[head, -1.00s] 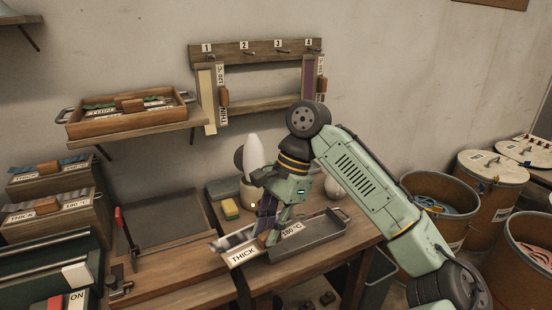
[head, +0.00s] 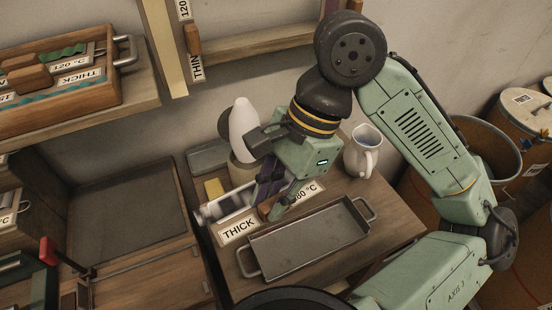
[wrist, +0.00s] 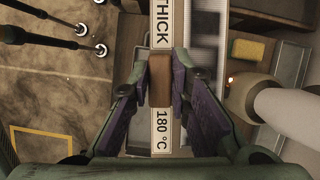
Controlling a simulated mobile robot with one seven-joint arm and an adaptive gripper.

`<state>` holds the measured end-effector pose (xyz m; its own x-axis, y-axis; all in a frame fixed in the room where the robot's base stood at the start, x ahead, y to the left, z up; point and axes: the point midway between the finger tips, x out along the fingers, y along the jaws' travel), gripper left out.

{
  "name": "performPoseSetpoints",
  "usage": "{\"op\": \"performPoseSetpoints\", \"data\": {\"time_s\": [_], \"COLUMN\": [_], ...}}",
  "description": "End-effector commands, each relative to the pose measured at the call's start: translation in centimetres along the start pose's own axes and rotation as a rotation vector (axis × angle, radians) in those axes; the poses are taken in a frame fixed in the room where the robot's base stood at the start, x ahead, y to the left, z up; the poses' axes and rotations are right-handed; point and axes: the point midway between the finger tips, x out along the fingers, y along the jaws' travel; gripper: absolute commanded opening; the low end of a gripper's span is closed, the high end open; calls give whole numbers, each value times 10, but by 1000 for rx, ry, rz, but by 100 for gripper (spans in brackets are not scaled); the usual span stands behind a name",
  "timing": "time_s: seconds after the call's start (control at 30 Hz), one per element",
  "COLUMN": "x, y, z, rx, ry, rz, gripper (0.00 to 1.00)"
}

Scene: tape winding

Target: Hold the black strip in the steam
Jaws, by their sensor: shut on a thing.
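My gripper (wrist: 160,90) is shut on the brown wooden handle (wrist: 160,72) of a holder labelled THICK, 180 °C (wrist: 161,130). The holder also shows in the head view (head: 238,231), beside the grey tray. A blurred pale-grey strip with dark parts (head: 228,205) lies along the holder; I cannot tell whether it is the black strip. A beige pot (head: 242,172) stands just behind my gripper, with a white rounded cone (head: 243,130) rising from it. I cannot tell whether the cone is the steam. A small orange glow (wrist: 231,78) shows by the pot.
A grey tray (head: 310,245) with two handles lies in front of my gripper. A white jug (head: 364,150) stands right of the pot, and a yellow sponge (head: 214,189) left. A wooden box (head: 60,97) sits on the upper-left shelf. Barrels (head: 522,120) stand at the right.

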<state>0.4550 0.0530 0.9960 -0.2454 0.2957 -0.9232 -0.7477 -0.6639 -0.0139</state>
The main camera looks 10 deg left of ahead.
Motion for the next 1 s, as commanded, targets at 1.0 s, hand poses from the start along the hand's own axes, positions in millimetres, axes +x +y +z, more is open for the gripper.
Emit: {"op": "performPoseSetpoints", "data": {"time_s": [1.0], "x": [17], "y": [-71], "z": [-15], "rx": [0], "ry": [0], "rz": [0], "gripper": [0]}}
